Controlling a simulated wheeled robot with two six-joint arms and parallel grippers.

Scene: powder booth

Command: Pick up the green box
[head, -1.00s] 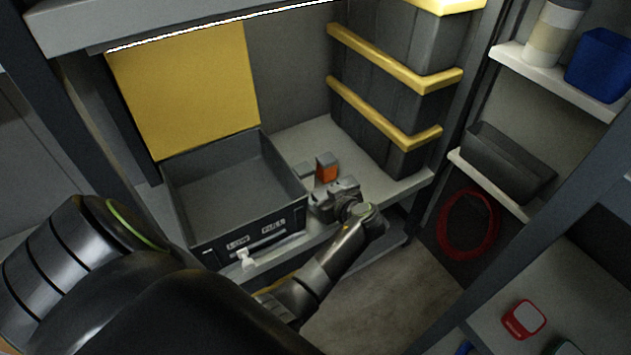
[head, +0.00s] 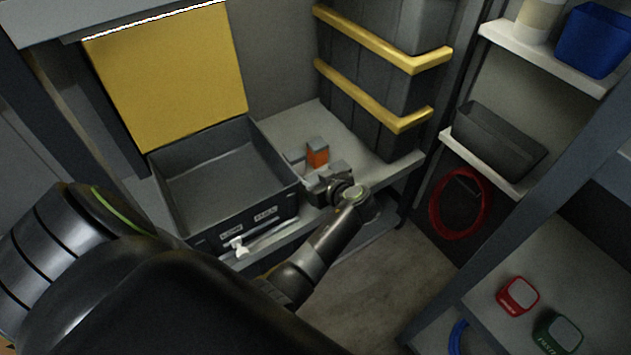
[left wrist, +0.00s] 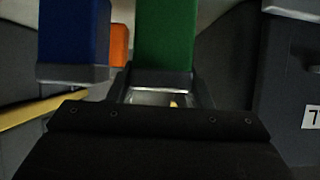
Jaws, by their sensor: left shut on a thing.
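The green box (left wrist: 165,35) stands out in the middle of the left wrist view, between the fingers of my left gripper (left wrist: 164,82). The gripper is shut on it. In the head view my left gripper (head: 322,185) is over the front of the bench, just right of the grey bin. The green box cannot be made out there. I cannot tell whether it touches the bench. My right gripper is not in view.
A blue box (left wrist: 75,38) is close left of the green one, with an orange box (head: 317,153) behind. The grey bin (head: 262,190) is left on the bench (head: 355,140). Yellow-railed grey panels (head: 375,45) are behind right. Shelves (head: 490,165) stand right.

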